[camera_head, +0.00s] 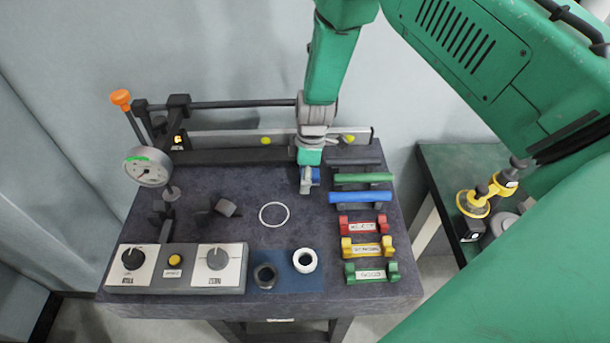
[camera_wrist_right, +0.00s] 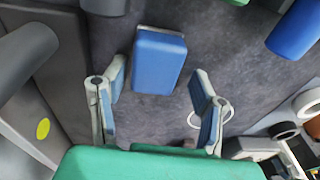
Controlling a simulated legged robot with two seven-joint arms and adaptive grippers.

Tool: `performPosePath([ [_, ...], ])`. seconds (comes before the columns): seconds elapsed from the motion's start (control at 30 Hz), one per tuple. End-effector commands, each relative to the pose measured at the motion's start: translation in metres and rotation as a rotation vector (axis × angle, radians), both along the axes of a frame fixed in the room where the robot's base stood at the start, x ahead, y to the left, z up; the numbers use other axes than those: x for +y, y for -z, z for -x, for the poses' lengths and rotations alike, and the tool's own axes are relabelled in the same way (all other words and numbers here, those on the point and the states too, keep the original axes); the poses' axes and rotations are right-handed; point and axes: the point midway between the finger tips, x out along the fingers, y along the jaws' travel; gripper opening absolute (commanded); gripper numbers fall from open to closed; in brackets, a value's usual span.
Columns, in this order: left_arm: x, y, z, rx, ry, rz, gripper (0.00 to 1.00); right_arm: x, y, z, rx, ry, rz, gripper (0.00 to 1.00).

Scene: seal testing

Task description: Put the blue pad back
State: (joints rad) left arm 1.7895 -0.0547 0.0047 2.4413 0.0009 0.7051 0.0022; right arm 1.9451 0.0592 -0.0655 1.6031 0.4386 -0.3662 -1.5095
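The blue pad (camera_wrist_right: 159,58), a block with a blue top and grey sides, shows in the right wrist view near the top centre. My right gripper (camera_wrist_right: 158,76) is open, its fingers to either side of the pad's near end, with gaps between. In the head view the right gripper (camera_head: 308,186) points down over the back middle of the dark table (camera_head: 235,190); the pad is largely hidden there and hard to tell from the blue finger linings. My left gripper is not in view.
Right of the gripper are dark, green and blue bars (camera_head: 360,197), then red, yellow and green labelled blocks. A white ring (camera_head: 273,214) lies in front. A dial gauge (camera_head: 147,167) and control box (camera_head: 175,268) stand left. A dark rail runs behind. Some table surface around the ring is clear.

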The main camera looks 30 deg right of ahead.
Motion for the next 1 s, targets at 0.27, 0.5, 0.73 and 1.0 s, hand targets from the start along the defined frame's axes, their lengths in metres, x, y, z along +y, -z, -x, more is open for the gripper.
performPosePath([
  [0.27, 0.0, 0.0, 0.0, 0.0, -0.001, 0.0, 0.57, -0.004, -0.004, 0.001, -0.005, -0.001, -0.005, 0.54],
  [0.5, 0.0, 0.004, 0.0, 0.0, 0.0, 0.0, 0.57, -0.01, -0.04, 0.0, -0.008, 0.001, -0.008, 0.54],
  [0.73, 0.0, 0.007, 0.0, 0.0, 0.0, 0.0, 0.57, -0.012, -0.09, 0.001, -0.008, 0.0, -0.001, 0.54],
  [1.0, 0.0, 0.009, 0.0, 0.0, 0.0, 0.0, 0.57, -0.015, -0.119, 0.002, -0.002, 0.0, -0.002, 0.54],
])
